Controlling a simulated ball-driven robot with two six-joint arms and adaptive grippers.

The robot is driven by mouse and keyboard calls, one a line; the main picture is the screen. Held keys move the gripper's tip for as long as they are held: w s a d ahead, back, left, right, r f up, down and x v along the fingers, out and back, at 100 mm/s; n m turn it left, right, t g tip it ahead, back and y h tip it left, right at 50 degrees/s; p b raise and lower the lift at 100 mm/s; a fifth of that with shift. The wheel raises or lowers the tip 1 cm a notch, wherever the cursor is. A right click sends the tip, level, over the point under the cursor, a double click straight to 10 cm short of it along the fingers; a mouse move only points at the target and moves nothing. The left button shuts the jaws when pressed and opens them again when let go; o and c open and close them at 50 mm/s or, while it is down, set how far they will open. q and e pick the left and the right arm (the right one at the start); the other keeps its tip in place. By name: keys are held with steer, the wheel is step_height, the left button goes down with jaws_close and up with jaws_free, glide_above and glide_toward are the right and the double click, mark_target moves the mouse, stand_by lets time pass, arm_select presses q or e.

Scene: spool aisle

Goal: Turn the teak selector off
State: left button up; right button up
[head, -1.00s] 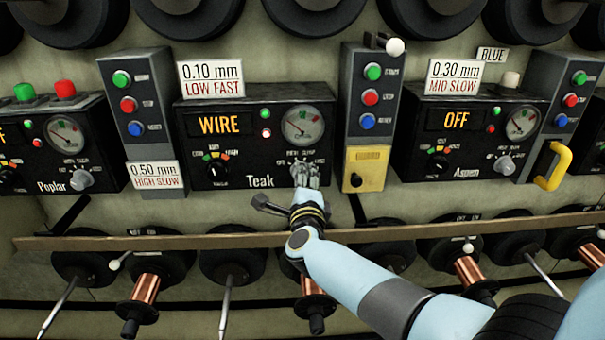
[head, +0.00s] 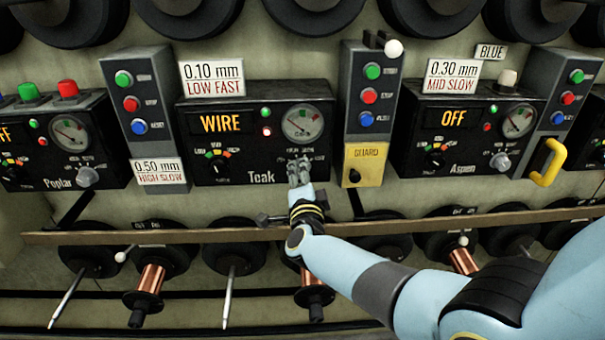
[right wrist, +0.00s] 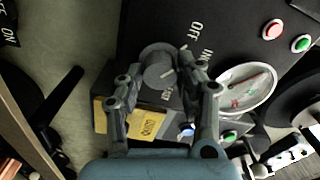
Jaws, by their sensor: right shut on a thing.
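The teak panel (head: 245,165) is a black box marked "Teak", and its display (head: 221,124) reads "WIRE" in orange. My right gripper (head: 299,170) is at its lower right, shut on the grey teak selector knob. The fingers largely hide the knob and its labels in the head view. In the right wrist view the round selector knob (right wrist: 157,64) sits between the two fingertips of my right gripper (right wrist: 158,76), with "OFF" lettering beside it. The exact setting is hard to read. My left gripper is not in view.
The Aspen panel (head: 470,160) at right reads "OFF"; the Poplar panel (head: 60,160) is at left. A grey button box with a yellow guard plate (head: 364,163) stands just right of Teak. A brown rail (head: 180,238) and copper spools (head: 151,283) lie below.

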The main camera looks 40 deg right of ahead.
steer(key=shift+a+f, duration=0.1)
stand_by(0.3)
steer(key=o, duration=1.1)
steer(key=shift+o, duration=0.2)
steer(key=v, duration=1.2)
steer(key=shift+s, duration=0.15)
